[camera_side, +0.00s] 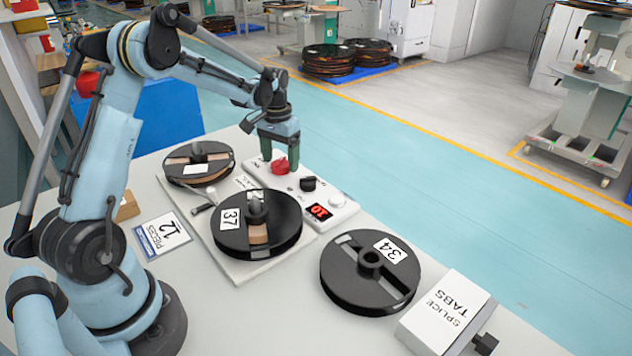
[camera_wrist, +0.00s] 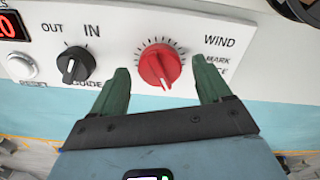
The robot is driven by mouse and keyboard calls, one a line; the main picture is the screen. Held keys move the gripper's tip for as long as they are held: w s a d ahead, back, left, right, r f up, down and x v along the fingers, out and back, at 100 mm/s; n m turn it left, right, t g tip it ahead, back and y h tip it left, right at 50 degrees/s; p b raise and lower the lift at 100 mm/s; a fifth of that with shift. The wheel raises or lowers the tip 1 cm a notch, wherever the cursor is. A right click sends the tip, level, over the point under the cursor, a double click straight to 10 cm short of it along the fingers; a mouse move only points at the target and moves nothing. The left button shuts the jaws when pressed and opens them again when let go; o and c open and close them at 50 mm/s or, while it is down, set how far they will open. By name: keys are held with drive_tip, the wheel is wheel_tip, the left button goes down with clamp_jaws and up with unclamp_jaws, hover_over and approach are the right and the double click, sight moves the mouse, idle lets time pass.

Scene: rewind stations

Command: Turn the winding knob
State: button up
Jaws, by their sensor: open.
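The red winding knob (camera_wrist: 160,65) sits on the white control panel, with tick marks around it and the word WIND beside it. In the side view the red knob (camera_side: 280,166) is just below my gripper (camera_side: 281,162). In the wrist view my gripper (camera_wrist: 161,82) is open, with one green finger on each side of the knob. Clear gaps show between the fingers and the knob in that picture. I cannot tell the fingers' exact height over the panel.
The panel (camera_side: 338,201) also carries a black guide knob (camera_side: 308,184) and a red display (camera_side: 319,212). Reel 37 (camera_side: 284,207) and another reel (camera_side: 198,162) sit beside it. Reel 34 (camera_side: 341,262) and a splice tabs box (camera_side: 445,312) lie nearer the front.

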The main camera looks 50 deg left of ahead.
sight(281, 161)
wheel_tip(281, 161, up, 11)
drive_tip(key=shift+r, duration=0.15)
idle(0.4)
idle(0.4)
drive_tip(key=s+d+r+m+t, duration=0.1)
drive_tip(key=s+d+r+t, duration=0.15)
drive_tip(key=d, duration=0.35)
drive_tip(key=s+d+r+m+t, duration=0.1)
drive_tip(key=s+d, duration=0.3)
drive_tip(key=d, duration=0.3)
drive_tip(key=s+d+f+m+t, duration=0.1)
drive_tip(key=s+d+f+t, duration=0.2)
drive_tip(key=s+d, duration=0.4)
drive_tip(key=shift+s+d+f+t, duration=0.35)
drive_tip(key=shift+d+f, duration=0.15)
drive_tip(key=shift+f, duration=0.1)
drive_tip(key=shift+c, duration=0.2)
